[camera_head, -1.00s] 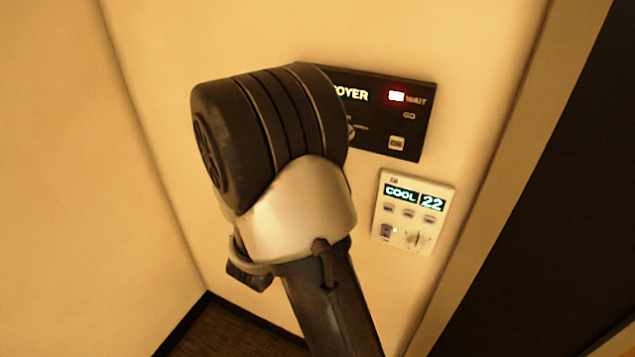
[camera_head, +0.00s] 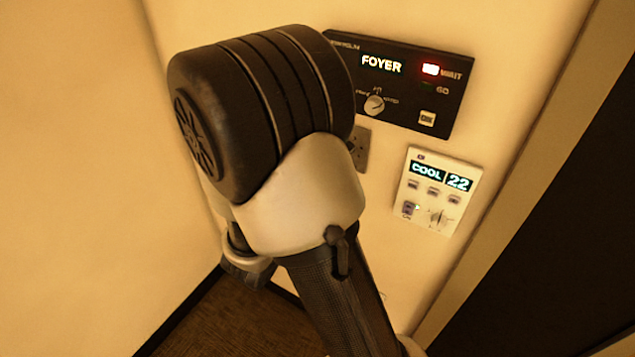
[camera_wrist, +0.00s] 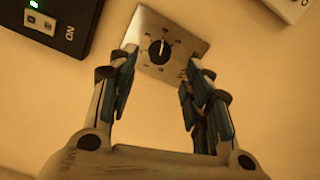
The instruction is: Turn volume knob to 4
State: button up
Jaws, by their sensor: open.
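A black round knob (camera_wrist: 158,51) sits on a square metal plate (camera_wrist: 182,32) on the wall in the wrist view. Small marks ring the knob, too small to read. My gripper (camera_wrist: 160,63) is open and empty, its two fingers to the left and right of the knob's lower side in the picture. I cannot tell how far the fingertips stand from the wall. In the head view only the right part of the metal plate (camera_head: 362,150) shows beside my arm; the knob and my gripper are hidden behind the arm.
A black panel (camera_head: 455,112) reading FOYER, with a lit red WAIT light, hangs above the plate. A white thermostat (camera_head: 446,208) reading COOL 22 is to its lower right. A wall corner lies left, a dark opening (camera_head: 560,190) right.

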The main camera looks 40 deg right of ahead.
jog(key=shift+v, duration=2.6)
